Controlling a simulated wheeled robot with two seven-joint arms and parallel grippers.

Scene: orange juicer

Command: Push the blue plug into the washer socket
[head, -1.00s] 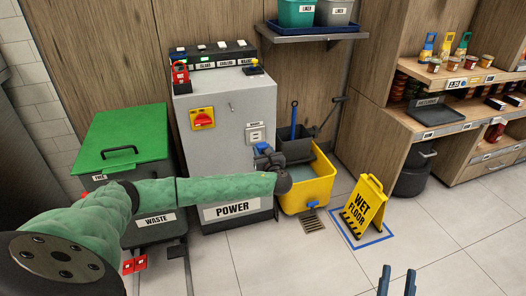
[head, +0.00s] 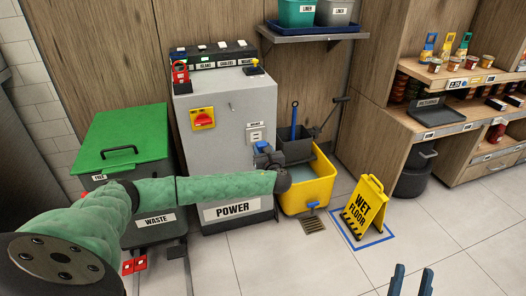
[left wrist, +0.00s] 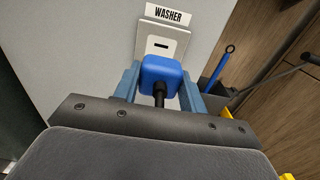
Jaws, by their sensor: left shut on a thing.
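The blue plug (left wrist: 161,76) is between the fingers of my left gripper (left wrist: 156,88), with its black cable coming back toward the wrist camera. In the head view my left gripper (head: 264,152) is at the front of the grey power cabinet, just below the washer socket (head: 256,136). In the left wrist view the pale washer socket (left wrist: 163,42) shows a dark slot above the plug, under the WASHER label (left wrist: 168,15). The plug overlaps the lower socket plate; whether they touch cannot be told. My right gripper (head: 411,280) shows two separated fingertips at the bottom edge, with nothing between them.
The grey cabinet (head: 232,105) has a red rotary switch (head: 203,119). A yellow mop bucket (head: 308,190) stands close to the right of my left gripper. A wet floor sign (head: 365,205) and a green-lidded bin (head: 122,140) stand nearby.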

